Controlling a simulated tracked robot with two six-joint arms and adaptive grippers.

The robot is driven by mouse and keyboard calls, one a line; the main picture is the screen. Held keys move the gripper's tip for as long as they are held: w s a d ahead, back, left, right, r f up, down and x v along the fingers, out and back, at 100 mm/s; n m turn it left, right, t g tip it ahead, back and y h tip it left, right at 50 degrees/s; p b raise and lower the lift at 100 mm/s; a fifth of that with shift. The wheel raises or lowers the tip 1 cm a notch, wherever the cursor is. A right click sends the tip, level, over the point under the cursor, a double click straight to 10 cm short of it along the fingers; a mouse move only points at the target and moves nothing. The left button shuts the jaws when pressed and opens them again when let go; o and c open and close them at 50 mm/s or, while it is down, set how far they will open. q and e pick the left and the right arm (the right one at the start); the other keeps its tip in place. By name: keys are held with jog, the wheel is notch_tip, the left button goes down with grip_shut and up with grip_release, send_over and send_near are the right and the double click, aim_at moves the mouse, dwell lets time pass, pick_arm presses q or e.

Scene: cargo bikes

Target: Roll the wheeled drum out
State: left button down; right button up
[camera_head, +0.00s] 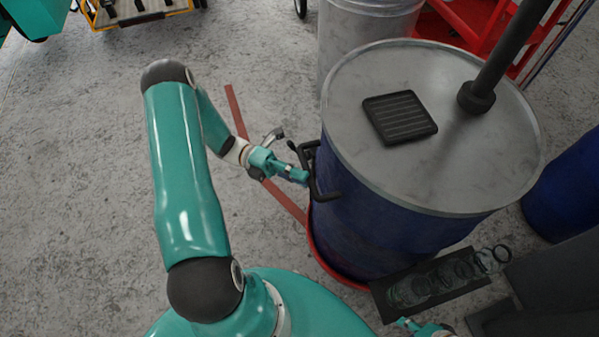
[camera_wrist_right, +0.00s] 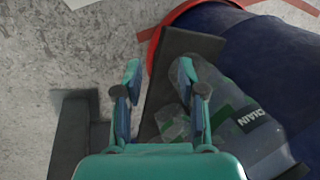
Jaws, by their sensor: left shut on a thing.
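The wheeled drum is a large blue drum (camera_head: 365,215) with a grey round lid (camera_head: 440,160), standing upright on a red round base (camera_head: 325,262). Its wheels are hidden. A black bar handle (camera_head: 318,176) sticks out from its left side. My left gripper (camera_head: 303,175) is shut on this handle, at the drum's left side. In the right wrist view the blue drum (camera_wrist_right: 275,60) and its red rim (camera_wrist_right: 165,30) show at upper right. My right gripper (camera_wrist_right: 160,78) is open, beside the drum, above a dark tray; it shows only partly in the head view (camera_head: 418,326).
A dark tray (camera_head: 385,298) with clear bottles (camera_head: 440,280) sits close by the drum's front right. A black vented pad (camera_head: 400,117) lies on the lid, and a dark pole (camera_head: 505,50) rises over it. A grey drum (camera_head: 350,40) stands behind. The floor at left is mostly clear.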

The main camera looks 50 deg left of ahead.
pick_arm(q)
jog(key=shift+s+r, duration=0.1)
jog(key=shift+r, duration=0.15)
jog(key=c, duration=1.1)
grip_release()
jog(key=shift+s, duration=0.15)
jog(key=shift+f, duration=0.1)
jog(key=shift+a, duration=0.1)
jog(key=v, duration=1.2)
jog(key=shift+f, duration=0.15)
